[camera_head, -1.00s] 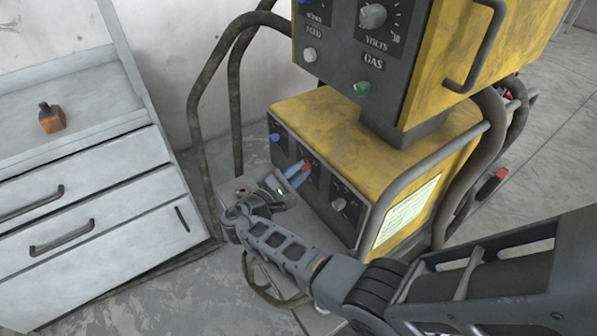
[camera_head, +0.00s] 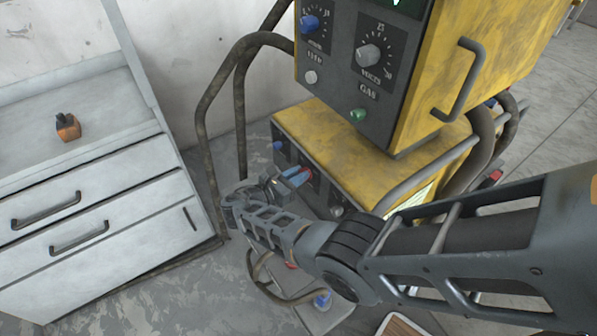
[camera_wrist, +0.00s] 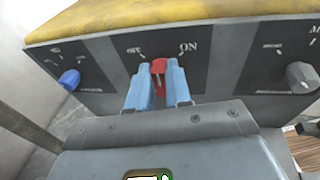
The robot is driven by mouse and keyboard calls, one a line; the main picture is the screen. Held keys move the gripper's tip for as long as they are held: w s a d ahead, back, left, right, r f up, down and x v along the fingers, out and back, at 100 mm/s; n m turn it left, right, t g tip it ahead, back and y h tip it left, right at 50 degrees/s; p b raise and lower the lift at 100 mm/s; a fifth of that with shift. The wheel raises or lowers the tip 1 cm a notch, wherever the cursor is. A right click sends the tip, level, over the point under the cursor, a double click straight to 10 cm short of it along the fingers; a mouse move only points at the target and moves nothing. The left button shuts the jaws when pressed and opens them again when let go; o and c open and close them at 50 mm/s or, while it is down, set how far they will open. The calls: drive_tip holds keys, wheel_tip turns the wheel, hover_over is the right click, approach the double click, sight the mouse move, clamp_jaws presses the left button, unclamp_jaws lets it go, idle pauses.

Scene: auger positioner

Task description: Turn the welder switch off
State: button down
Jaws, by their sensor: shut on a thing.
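The welder is a yellow and dark grey machine (camera_head: 345,140) with a lower front panel. Its red switch (camera_wrist: 159,68) sits on that panel between the OFF and ON labels in the wrist view, its top near the middle and closer to ON's left side. My gripper (camera_wrist: 159,83) has its two blue fingers on either side of the red switch, shut on it. The switch's lower part is partly hidden between the fingers.
A blue knob (camera_wrist: 70,79) lies left of the switch and a grey knob (camera_wrist: 301,77) right. The upper welder unit (camera_head: 350,60) overhangs the lower panel. A bent tube frame (camera_head: 205,110) and a white drawer cabinet (camera_head: 100,205) stand at left.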

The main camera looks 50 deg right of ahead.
drive_tip(key=shift+w+d+f+n+g+y+b, duration=0.1)
drive_tip(key=shift+w+n+g+y+b, duration=0.25)
drive_tip(key=shift+n, duration=0.8)
drive_tip(key=shift+w+d+f+n+g+y+b, duration=0.15)
drive_tip(key=shift+n+g, duration=0.35)
drive_tip(key=shift+n, duration=0.7)
drive_tip(key=shift+w+a+r+n+g+y+b, duration=0.1)
drive_tip(key=shift+w+n+g+y+b, duration=0.25)
drive_tip(key=shift+n, duration=0.8)
drive_tip(key=shift+s, duration=0.1)
drive_tip(key=c, duration=1.1)
unclamp_jaws()
drive_tip(key=shift+o, duration=0.2)
drive_tip(key=v, duration=0.7)
drive_tip(key=shift+a, duration=0.3)
